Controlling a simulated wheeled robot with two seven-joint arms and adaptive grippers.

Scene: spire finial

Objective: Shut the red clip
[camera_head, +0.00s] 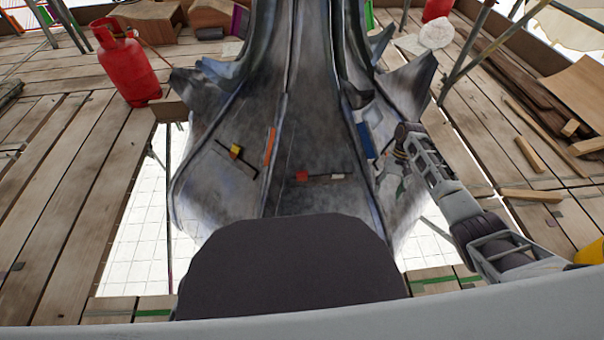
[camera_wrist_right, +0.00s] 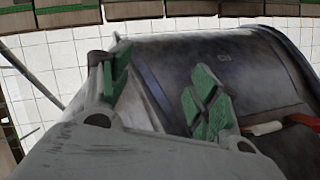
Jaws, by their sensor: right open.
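The red clip (camera_head: 301,176) is a small red piece on a dark bar with a white piece, on the middle panel of the grey metal spire (camera_head: 310,120). In the right wrist view the red clip (camera_wrist_right: 265,128) shows at the right edge. Whether it is open or shut is too small to tell. My right gripper (camera_head: 390,180) is to the right of the clip, by the spire's right-hand panel, apart from the clip. In its wrist view the two green-padded fingers (camera_wrist_right: 160,92) are spread, with nothing between them. My left gripper is not in view.
A yellow-and-red piece (camera_head: 236,152) on a dark bar sits on the left panel. An orange strip (camera_head: 269,147) and a blue strip (camera_head: 364,140) lie along the ridges. A red gas bottle (camera_head: 125,65) stands far left; planks (camera_head: 520,155) lie right. Gaps surround the spire's base.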

